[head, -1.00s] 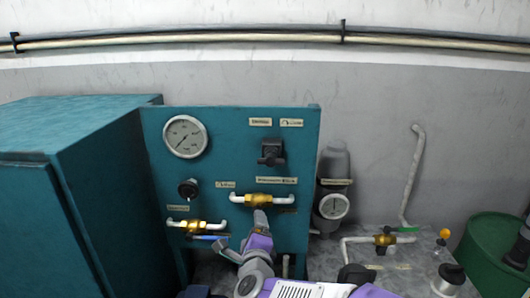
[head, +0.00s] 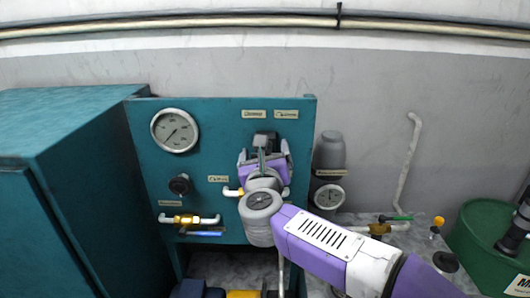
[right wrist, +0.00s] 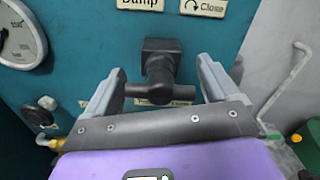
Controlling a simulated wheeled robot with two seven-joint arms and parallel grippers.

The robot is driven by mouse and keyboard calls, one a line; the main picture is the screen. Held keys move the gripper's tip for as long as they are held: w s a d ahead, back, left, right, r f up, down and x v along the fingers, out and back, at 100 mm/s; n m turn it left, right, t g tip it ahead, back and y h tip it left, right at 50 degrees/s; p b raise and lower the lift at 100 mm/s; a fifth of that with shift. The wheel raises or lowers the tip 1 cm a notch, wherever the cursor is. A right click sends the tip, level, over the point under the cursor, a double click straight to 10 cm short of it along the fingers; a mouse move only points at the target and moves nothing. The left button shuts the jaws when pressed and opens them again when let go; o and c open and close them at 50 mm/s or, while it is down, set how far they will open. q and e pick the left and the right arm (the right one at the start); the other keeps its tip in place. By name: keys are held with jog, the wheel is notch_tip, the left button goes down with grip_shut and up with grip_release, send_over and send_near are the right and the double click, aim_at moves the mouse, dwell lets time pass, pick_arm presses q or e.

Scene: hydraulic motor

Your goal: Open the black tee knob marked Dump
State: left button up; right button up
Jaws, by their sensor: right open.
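The black tee knob (right wrist: 160,72) juts from the teal panel below a label reading Dump (right wrist: 140,4). Its crossbar lies about level in the right wrist view. In the head view the knob (head: 262,138) is partly hidden behind my right gripper. My right gripper (right wrist: 160,68) is open, with one grey finger on each side of the knob. A gap seems to show between each finger and the crossbar ends; contact is hard to tell. It also shows in the head view (head: 262,160), in front of the panel. My left gripper is not in view.
A label with an arrow and Close (right wrist: 205,7) sits beside the Dump label. A pressure gauge (head: 174,130), a small black knob (head: 180,184) and a brass valve (head: 187,219) are left on the panel. A grey cylinder with a gauge (head: 329,196) stands just right.

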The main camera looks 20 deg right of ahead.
jog(key=shift+w, duration=0.15)
jog(key=c, duration=0.9)
jog(key=shift+n, duration=0.3)
jog(key=n+p, duration=0.2)
jog(key=n, duration=0.2)
jog(key=n+p, duration=0.2)
jog(key=n, duration=0.3)
jog(key=n+p, duration=0.1)
jog(key=n, duration=0.2)
jog(key=n+p, duration=0.2)
jog(key=n, duration=0.1)
jog(key=shift+a+f, duration=0.1)
jog(key=shift+f, duration=0.1)
jog(key=shift+f+n+p, duration=0.15)
jog(key=shift+n+p, duration=0.7)
jog(key=shift+n, duration=0.25)
jog(key=shift+f, duration=0.1)
